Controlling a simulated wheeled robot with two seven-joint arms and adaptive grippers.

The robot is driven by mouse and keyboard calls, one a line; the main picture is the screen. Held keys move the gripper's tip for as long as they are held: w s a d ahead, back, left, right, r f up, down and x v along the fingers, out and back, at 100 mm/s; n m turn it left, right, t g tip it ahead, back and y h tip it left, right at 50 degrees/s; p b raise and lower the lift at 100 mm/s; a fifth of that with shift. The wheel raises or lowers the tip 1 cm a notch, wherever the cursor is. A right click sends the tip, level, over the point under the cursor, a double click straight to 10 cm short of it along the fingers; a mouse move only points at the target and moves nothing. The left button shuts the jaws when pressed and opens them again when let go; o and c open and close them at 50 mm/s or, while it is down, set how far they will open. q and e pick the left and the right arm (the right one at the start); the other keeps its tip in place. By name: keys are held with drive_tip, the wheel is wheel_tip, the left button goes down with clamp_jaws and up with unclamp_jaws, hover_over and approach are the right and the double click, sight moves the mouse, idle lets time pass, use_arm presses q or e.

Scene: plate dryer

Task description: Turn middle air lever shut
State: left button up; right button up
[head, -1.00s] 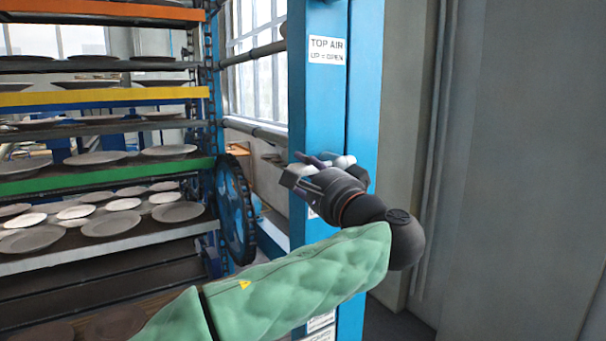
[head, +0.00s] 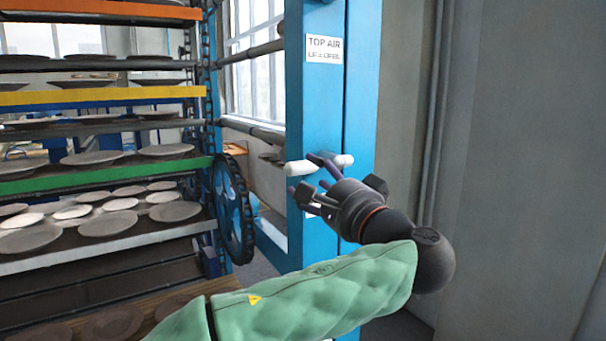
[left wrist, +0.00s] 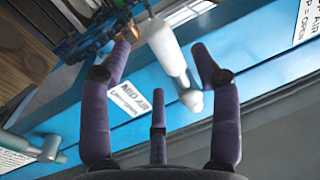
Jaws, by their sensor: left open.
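A white lever (head: 300,168) lies crosswise on the blue post (head: 315,100), below the TOP AIR sign (head: 324,49). The left wrist view shows this lever (left wrist: 165,45) between the TOP AIR sign (left wrist: 310,20) and the MID AIR sign (left wrist: 137,100). A second, pale grey lever (left wrist: 48,148) is beyond the MID AIR sign, at lower left. My left gripper (head: 315,180) is open and empty at the post, just below the white lever in the head view. Its purple fingers (left wrist: 161,48) flank that lever in the wrist picture; I cannot tell whether they touch it. My right gripper is not visible.
A rack with plates (head: 105,222) on coloured shelves stands to the left. A dark chain wheel (head: 234,208) is between rack and post. A grey wall (head: 520,150) with a vertical pipe (head: 435,110) is to the right.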

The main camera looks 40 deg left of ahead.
use_arm(q)
drive_tip(key=v, duration=0.7)
drive_tip(key=shift+d, duration=0.2)
drive_tip(key=shift+f, duration=0.1)
